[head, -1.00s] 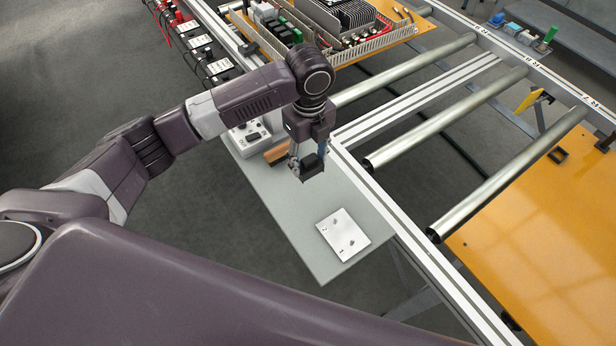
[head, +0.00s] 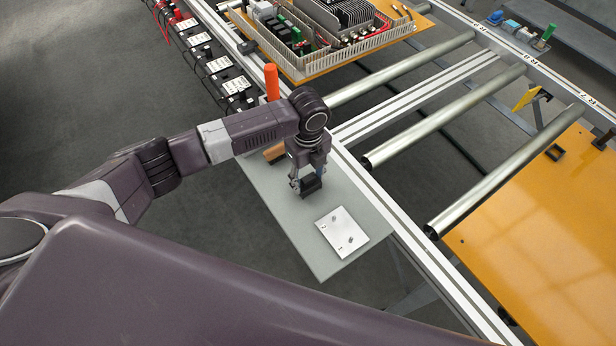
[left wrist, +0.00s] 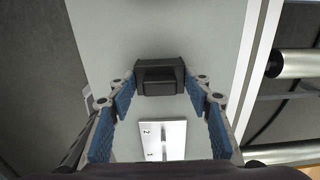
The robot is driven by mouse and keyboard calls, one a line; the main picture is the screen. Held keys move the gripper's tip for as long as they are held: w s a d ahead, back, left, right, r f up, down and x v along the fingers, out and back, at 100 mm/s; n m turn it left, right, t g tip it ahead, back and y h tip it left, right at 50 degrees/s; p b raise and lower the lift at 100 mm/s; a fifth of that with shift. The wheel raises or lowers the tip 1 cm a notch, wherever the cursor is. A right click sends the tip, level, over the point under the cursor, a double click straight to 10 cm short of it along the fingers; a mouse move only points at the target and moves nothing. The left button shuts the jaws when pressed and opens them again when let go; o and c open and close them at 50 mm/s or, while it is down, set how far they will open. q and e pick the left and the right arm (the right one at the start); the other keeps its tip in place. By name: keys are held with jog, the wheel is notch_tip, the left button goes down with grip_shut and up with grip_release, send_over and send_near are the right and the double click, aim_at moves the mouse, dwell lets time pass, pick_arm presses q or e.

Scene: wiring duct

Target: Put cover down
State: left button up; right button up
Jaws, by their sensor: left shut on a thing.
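The cover (head: 311,187) is a small black box-like piece held at the fingertips of my left gripper (head: 308,178). The cover also shows in the left wrist view (left wrist: 160,78), between the blue-padded fingers of the left gripper (left wrist: 160,92). It is over the grey side table (head: 290,225), a little behind a white plate (head: 342,232). I cannot tell whether the cover touches the table top. My right gripper is not in view.
An orange upright handle (head: 271,82) and a brown block (head: 274,153) are behind the gripper. The frame rail and metal rollers (head: 420,143) run on the right, beside an orange panel (head: 550,240). Bare table lies around the white plate.

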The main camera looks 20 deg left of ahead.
aim_at(308, 177)
pick_arm(q)
jog(key=o, duration=1)
jog(key=shift+f, duration=0.1)
notch_tip(308, 177, up, 12)
jog(key=shift+r+b, duration=0.15)
jog(key=shift+b, duration=0.5)
